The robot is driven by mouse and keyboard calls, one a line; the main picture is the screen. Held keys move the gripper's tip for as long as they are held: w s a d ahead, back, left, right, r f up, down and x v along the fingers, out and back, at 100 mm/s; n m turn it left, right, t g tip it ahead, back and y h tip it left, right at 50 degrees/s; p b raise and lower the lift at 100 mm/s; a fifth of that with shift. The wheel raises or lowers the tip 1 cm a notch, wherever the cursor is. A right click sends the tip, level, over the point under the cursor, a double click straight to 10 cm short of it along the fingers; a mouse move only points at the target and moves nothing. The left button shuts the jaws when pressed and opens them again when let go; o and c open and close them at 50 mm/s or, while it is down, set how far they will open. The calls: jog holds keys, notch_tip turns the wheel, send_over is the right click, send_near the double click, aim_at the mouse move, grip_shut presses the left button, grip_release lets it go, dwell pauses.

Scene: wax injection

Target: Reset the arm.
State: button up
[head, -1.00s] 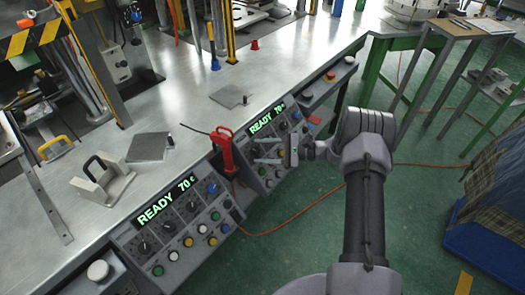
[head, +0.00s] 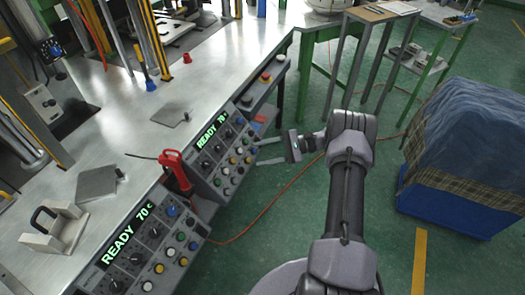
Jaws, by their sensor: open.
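My gripper (head: 258,153) is open and empty. Its two fingers point left toward the right-hand control panel (head: 222,152), which reads READY 70 C. A narrow gap of green floor seems to show between fingertips and panel, but I cannot tell the true distance. My arm reaches up from the bottom right, bent at the wrist, over open floor.
A metal bench (head: 215,70) runs along the left with a red-handled tool (head: 175,170), a plate (head: 98,184) and a handled block (head: 58,228). A covered blue crate (head: 465,150) stands right. An orange cable (head: 262,222) crosses the floor.

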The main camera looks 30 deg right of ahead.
dwell(0.4)
jog(key=s+a+r+n+g+h, duration=0.3)
jog(key=a+r, duration=0.5)
jog(key=r, duration=0.3)
jog(key=s+a+r+n+g+h, duration=0.2)
jog(key=s+a+r+n+h, duration=0.15)
jog(key=a+r, duration=0.55)
jog(key=s+a+r+n+t+h, duration=0.2)
jog(key=s+r+h, duration=0.1)
jog(key=s, duration=0.7)
jog(key=s+a+r+n+t+h, duration=0.2)
jog(key=s+r+h, duration=0.1)
jog(key=s, duration=0.7)
jog(key=shift+s+r+t, duration=0.3)
jog(key=shift+s+r, duration=0.05)
jog(key=shift+r, duration=0.35)
